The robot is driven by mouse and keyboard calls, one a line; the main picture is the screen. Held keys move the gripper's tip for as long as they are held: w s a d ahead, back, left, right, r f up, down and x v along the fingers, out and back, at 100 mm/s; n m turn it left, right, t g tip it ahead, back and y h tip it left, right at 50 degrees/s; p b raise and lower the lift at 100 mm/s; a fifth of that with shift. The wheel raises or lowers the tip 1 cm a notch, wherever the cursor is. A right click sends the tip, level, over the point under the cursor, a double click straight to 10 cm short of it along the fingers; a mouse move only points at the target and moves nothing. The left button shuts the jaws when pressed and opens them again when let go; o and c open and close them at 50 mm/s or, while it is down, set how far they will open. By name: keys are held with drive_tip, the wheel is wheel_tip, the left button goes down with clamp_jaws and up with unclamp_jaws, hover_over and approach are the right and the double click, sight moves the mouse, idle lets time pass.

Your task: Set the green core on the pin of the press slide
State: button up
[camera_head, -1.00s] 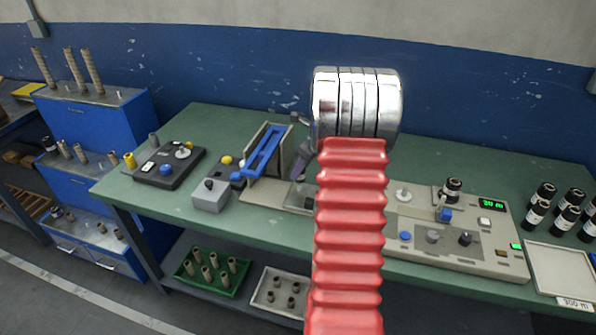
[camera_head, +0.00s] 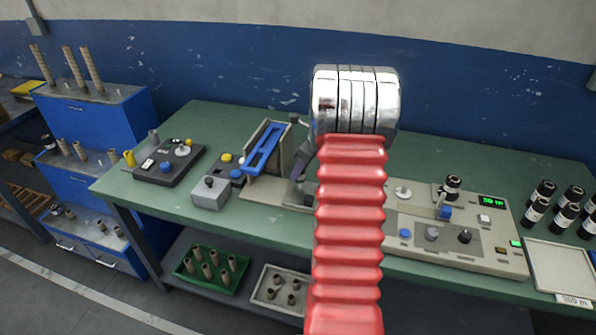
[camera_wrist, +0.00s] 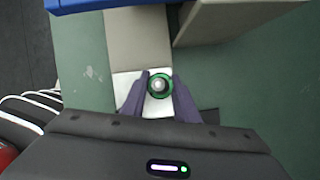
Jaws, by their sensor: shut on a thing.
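In the wrist view the green core (camera_wrist: 152,89) shows end-on as a green ring with a pale round centre. My gripper (camera_wrist: 158,92) is shut on it, one dark finger on each side. A pale plate, seemingly the press slide (camera_wrist: 124,82), lies directly below the core. I cannot tell whether the pale centre is the pin or how far down the core sits. In the head view the press (camera_head: 262,158) with its blue bar stands mid-bench. My gripper (camera_head: 303,172) is partly hidden behind my red arm there, and the core is hidden.
A grey box (camera_head: 210,192) and a dark control panel (camera_head: 166,162) stand left of the press. A beige machine (camera_head: 455,240) with a green display is at right. The blue bar (camera_wrist: 100,3) and a beige wall (camera_wrist: 225,18) are close above the gripper in the wrist view.

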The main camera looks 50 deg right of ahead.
drive_tip(key=shift+f, duration=1.15)
idle(0.8)
drive_tip(key=o, duration=1.1)
drive_tip(key=shift+o, duration=0.7)
drive_tip(key=o, duration=0.3)
drive_tip(key=shift+o, duration=0.2)
drive_tip(key=shift+w+r, duration=0.1)
wheel_tip(320, 180, up, 8)
drive_tip(key=shift+n, duration=0.3)
idle(0.4)
